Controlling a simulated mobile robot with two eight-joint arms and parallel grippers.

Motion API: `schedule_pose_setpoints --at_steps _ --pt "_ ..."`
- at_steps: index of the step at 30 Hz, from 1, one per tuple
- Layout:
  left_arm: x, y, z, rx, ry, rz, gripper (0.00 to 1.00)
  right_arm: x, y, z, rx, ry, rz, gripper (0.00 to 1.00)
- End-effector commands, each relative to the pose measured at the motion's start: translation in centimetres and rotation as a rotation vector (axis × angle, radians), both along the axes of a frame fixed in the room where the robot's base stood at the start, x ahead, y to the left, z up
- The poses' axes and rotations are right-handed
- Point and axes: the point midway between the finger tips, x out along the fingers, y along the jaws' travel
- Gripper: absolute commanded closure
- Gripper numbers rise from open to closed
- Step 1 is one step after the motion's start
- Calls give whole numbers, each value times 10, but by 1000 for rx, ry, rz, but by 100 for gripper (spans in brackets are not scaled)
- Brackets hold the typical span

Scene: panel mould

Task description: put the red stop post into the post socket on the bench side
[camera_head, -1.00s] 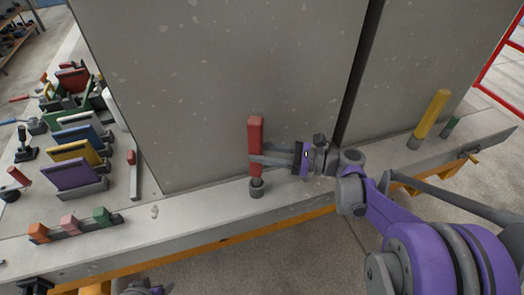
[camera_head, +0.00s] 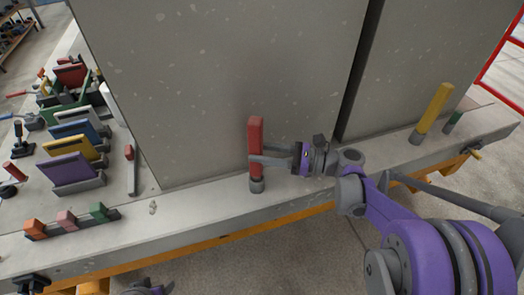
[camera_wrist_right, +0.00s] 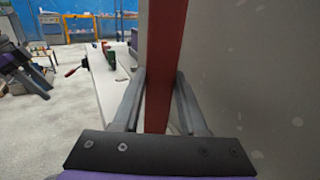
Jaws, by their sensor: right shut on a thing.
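The red stop post (camera_head: 255,135) stands upright in the head view, close in front of the large grey panel. My right gripper (camera_head: 256,161) is shut on it from the right, around its lower half. The post's lower end meets the grey post socket (camera_head: 257,186) on the bench side, with no clear gap; how deep it sits is hidden. In the right wrist view the red post (camera_wrist_right: 165,70) runs upright between the two fingers. A small part of my left gripper (camera_head: 148,288) shows at the bottom edge; its jaws cannot be made out.
The grey panel (camera_head: 220,80) rises right behind the post. A yellow post (camera_head: 433,108) and a short green post (camera_head: 453,121) stand at the right. Coloured blocks (camera_head: 66,219) and racked plates (camera_head: 75,170) occupy the left. The bench edge (camera_head: 300,205) runs along the front.

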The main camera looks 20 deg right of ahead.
Motion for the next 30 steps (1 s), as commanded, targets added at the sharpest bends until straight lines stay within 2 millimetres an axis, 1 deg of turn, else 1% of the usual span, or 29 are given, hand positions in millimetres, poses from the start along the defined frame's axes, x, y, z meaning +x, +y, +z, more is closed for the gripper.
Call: schedule_pose_setpoints --at_steps 28,29,30 --pt "-2 0 -19 0 6 0 40 0 0 -23 2 -1 0 100" --pt "-2 0 -19 0 6 0 40 0 0 -22 2 -1 0 54" --pt "-2 0 -18 0 6 0 40 0 0 -22 2 -1 0 47"
